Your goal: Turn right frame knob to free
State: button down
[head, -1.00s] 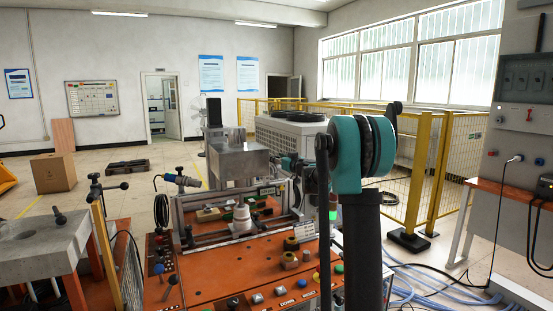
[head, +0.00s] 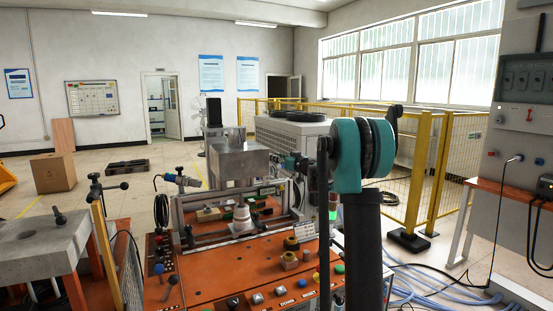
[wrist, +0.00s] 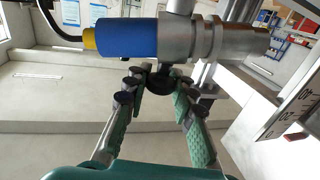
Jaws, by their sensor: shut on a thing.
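In the wrist view, a small dark round knob (wrist: 160,79) sits under a silver metal cylinder fitting, between the fingers of my gripper (wrist: 160,92). The two green-padded fingers stand on either side of it, shut on it. A blue cylinder (wrist: 126,38) with a yellow end joins the silver fitting (wrist: 215,40) just above. In the head view, my gripper (head: 293,162) is at the right side of the machine's metal frame (head: 215,238), partly hidden by my arm. The knob cannot be made out there. Its turn angle is unclear.
An orange machine top (head: 215,278) carries buttons and knobs in front. A metal box (head: 240,163) stands behind the frame. A similar blue and silver fitting (head: 180,180) is at the frame's left side. Yellow fencing (head: 425,185) and cables (head: 430,290) lie to the right.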

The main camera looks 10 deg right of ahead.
jog(key=n+g+y, duration=0.7)
jog(key=g, duration=0.1)
jog(key=shift+w, duration=0.1)
jog(key=n+g+y, duration=0.1)
jog(key=n+g, duration=0.1)
jog(key=g, duration=0.1)
jog(key=n+g, duration=0.2)
jog(key=g, duration=0.2)
jog(key=shift+n+y, duration=0.4)
jog(key=shift+n+g, duration=1)
jog(key=shift+g, duration=0.8)
jog(key=c, duration=1.3)
grip_release()
jog(key=shift+m+t, duration=0.8)
jog(key=shift+t, duration=0.5)
